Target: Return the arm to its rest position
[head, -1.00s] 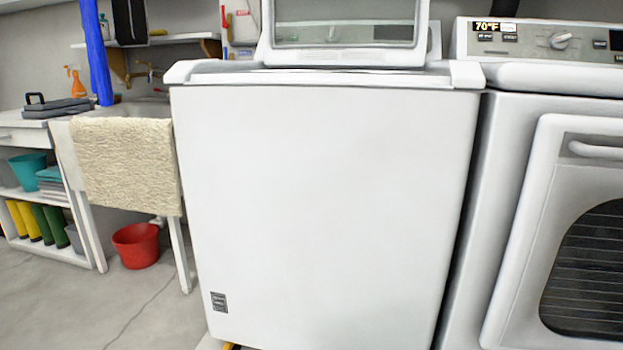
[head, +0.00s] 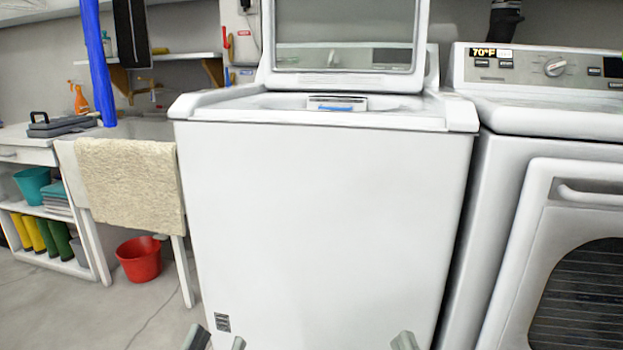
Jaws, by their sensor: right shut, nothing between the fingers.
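My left gripper (head: 217,341) shows only its fingertips at the bottom edge of the head view. Its two tips are apart, with nothing visible between them. My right gripper (head: 405,341) shows at the bottom edge further right, its fingers shut together and empty. Both are in front of the white top-load washer (head: 325,220), over the lower part of its front panel in the picture. The rest of both arms is out of view. The washer's lid (head: 345,35) stands raised.
A white dryer (head: 500,200) stands close on the right. On the left are a sink with a beige towel (head: 130,185) over its front, a red bucket (head: 139,259) on the floor and a low shelf unit (head: 50,265). Open floor (head: 60,320) shows at the lower left.

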